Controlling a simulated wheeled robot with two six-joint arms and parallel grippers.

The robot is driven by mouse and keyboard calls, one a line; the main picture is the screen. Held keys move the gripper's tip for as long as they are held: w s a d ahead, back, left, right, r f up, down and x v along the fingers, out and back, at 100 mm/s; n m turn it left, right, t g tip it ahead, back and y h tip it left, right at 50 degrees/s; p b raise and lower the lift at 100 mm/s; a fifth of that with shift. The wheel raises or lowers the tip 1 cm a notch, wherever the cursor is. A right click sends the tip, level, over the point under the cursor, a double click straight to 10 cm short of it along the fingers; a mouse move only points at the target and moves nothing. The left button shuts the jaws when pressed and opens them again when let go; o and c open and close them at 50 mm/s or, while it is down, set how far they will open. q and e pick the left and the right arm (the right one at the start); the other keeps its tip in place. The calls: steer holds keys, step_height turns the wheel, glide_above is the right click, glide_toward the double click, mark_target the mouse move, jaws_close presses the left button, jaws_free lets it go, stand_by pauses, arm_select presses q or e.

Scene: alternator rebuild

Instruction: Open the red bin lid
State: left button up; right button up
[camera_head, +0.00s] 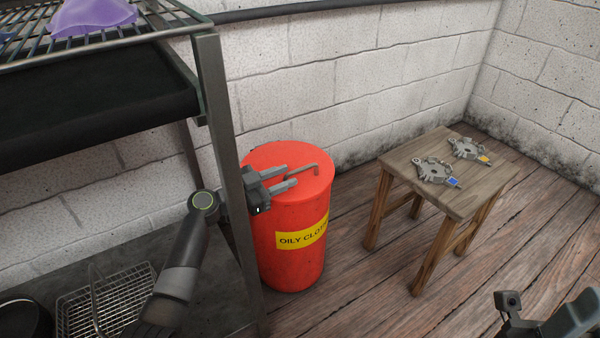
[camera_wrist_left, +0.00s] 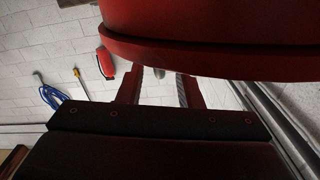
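The red bin (camera_head: 290,245) stands on the floor with a yellow "OILY CLOTHS"-type label, partly cut off from view. Its round red lid (camera_head: 265,155) sits on top and looks closed. A thin grey bent handle (camera_head: 311,168) shows on the lid. My left gripper (camera_head: 292,177) is over the lid, fingers apart, with its tips beside the handle's near end; I cannot tell if they touch it. In the left wrist view, a large red curved rim (camera_wrist_left: 220,55) fills the top, and the two fingers (camera_wrist_left: 160,92) stand apart. My right gripper (camera_head: 510,310) is at the bottom right, its fingertips unclear.
A metal shelf rack stands at left, its post (camera_head: 222,130) close beside the bin and my left arm. A wire basket (camera_head: 105,305) sits on its lower shelf. A wooden stool (camera_head: 465,200) at right carries two grey metal parts. Floor between stool and bin is clear.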

arm_select(q)
steer(key=x, duration=0.5)
steer(key=shift+w+d+b, duration=0.15)
steer(key=shift+b, duration=0.2)
jaws_close()
